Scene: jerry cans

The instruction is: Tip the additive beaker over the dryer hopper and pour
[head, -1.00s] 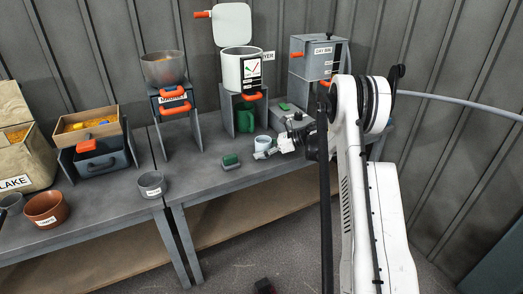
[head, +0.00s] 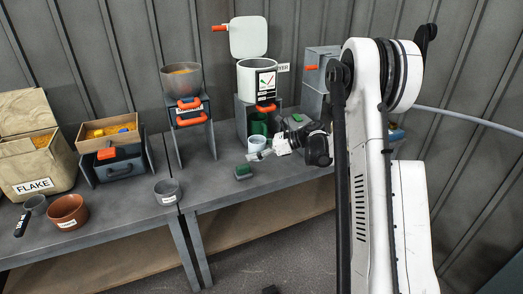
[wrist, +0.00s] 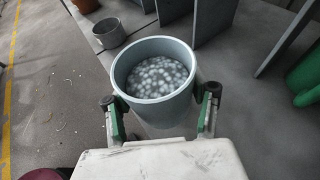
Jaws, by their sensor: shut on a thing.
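The additive beaker (head: 257,141) is a pale blue-grey cup, upright, with whitish pellets inside. In the wrist view the beaker (wrist: 152,48) sits between the two green-and-black fingers of my gripper (wrist: 160,99), which is shut on it. In the head view my gripper (head: 262,153) holds it in front of and below the dryer hopper. The dryer hopper (head: 251,80) is a white cylinder with a gauge label, its lid (head: 248,37) raised behind it. The hopper's inside is mostly hidden by its rim.
A green container (head: 258,125) stands beneath the hopper. A grey cup (head: 167,191) and the mixer hopper (head: 182,80) are to the left.

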